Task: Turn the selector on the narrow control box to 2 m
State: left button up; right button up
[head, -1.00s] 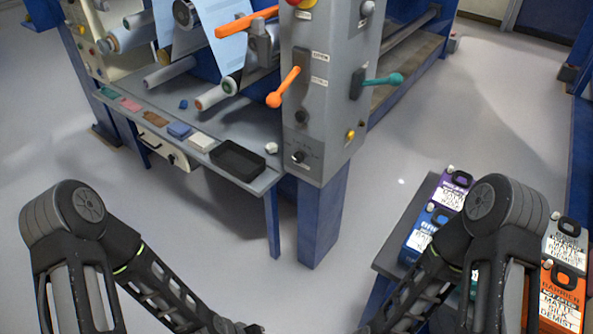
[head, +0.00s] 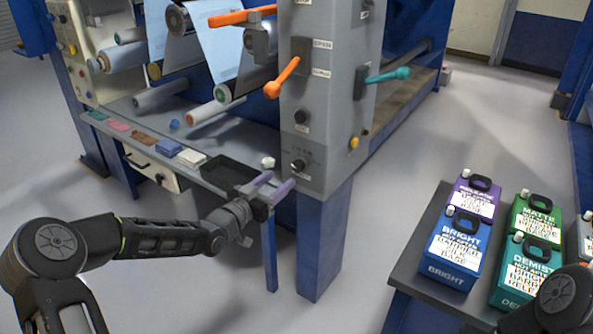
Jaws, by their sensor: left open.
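The narrow control box (head: 316,130) is a tall grey housing at the corner of the machine, on a blue post. A small dark round knob with a light pointer, the selector (head: 298,165), sits low on its front face, with tiny markings above it that I cannot read. My left gripper (head: 273,184) is open and empty, its two fingers pointing up and right, just below and left of the selector. It looks apart from the knob. My right gripper is out of view; only a piece of my right arm shows at the lower right.
An orange lever (head: 283,77) and a teal lever (head: 384,79) stick out from the box above the selector. A black tray (head: 229,172) lies on the shelf beside my left gripper. Several labelled cans stand on a dark bench (head: 418,262) at right.

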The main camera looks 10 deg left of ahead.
aim_at(295, 167)
pick_arm(q)
jog(key=shift+w, duration=0.1)
jog(key=x, duration=0.7)
jog(key=shift+w+d+b, duration=0.1)
jog(key=shift+w+b, duration=0.15)
jog(key=shift+b, duration=0.15)
grip_shut()
